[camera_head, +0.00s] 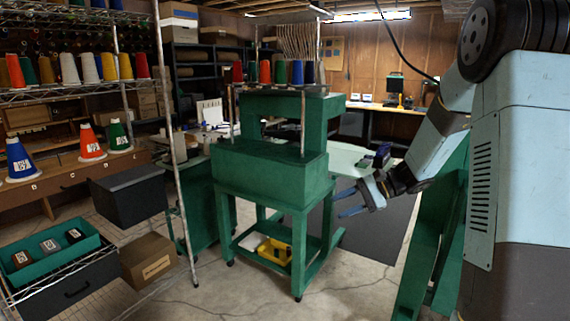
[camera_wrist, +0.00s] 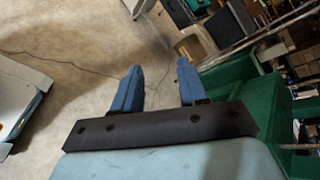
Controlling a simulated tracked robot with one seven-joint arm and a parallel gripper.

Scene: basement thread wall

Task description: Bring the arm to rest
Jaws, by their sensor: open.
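My gripper (camera_head: 347,202) is at the right of the middle in the head view, at the end of my pale blue arm. Its two blue fingers are apart and nothing is between them. It hangs in the air just right of the green machine stand (camera_head: 290,196), and I cannot tell whether it touches it. In the wrist view my gripper (camera_wrist: 158,82) points over bare concrete floor, with the fingers spread and empty. Green machine parts (camera_wrist: 262,108) show close to its right there.
A wire shelf with thread cones (camera_head: 95,68) stands at the left. Blue (camera_head: 18,158), red (camera_head: 91,142) and green (camera_head: 118,135) cones stand on a wooden bench. A teal tray (camera_head: 50,250) and cardboard box (camera_head: 148,258) are low left. Grey mat (camera_head: 372,232) and open floor lie beyond the gripper.

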